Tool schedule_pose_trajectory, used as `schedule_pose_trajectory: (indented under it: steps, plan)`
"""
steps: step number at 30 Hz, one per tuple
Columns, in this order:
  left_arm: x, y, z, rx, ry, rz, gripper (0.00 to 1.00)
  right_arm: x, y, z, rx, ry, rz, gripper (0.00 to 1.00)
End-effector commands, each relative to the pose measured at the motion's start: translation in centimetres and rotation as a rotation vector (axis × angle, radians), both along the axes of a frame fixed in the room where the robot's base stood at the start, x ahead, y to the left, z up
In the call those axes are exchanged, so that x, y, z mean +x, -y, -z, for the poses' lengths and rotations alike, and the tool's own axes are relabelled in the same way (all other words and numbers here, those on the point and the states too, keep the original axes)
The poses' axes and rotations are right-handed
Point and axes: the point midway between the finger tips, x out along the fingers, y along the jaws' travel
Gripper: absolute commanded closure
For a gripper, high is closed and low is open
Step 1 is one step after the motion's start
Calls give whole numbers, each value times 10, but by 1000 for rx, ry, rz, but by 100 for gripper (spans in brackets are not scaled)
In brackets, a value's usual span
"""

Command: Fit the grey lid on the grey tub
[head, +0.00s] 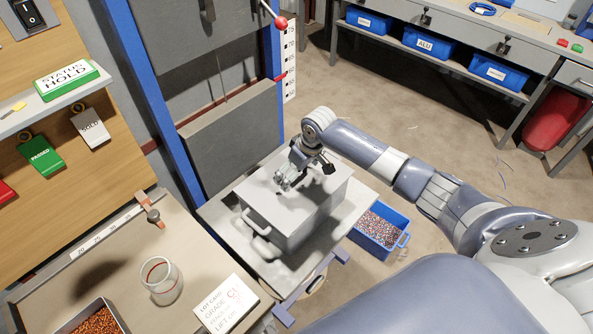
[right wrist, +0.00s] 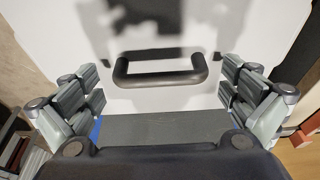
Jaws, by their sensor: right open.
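The grey tub (head: 308,234) stands on a low platform in the head view, with a handle (head: 262,244) on its near side. The pale flat lid (head: 322,187) lies over its top; I cannot tell whether it is fully seated. My right gripper (head: 284,184) is over the lid and hides part of it. In the right wrist view, a dark bar handle (right wrist: 160,78) stands on the pale lid (right wrist: 215,35), between the spread fingers of the open gripper (right wrist: 162,88). No finger visibly touches the handle. My left gripper is not in view.
A bench at left holds a glass jar (head: 161,281), a printed card (head: 226,304) and a tray of copper-coloured scrap (head: 97,322). A blue bin of granules (head: 380,228) sits on the floor right of the platform. A blue-framed machine (head: 225,130) rises behind the tub.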

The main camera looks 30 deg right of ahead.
Motion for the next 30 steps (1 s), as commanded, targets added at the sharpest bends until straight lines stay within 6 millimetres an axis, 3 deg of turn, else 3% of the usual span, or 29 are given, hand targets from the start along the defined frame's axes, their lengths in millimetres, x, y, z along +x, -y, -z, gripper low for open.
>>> schedule_pose_trajectory:
  steps: [5,18,24,30]
  plan:
    - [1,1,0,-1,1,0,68,-4,2,-20,0,4,-2,0]
    - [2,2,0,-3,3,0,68,-28,11,-100,0,4,1,0]
    - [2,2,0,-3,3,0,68,-32,11,-113,0,3,0,0]
    - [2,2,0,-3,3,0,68,-35,7,-110,2,0,-7,0]
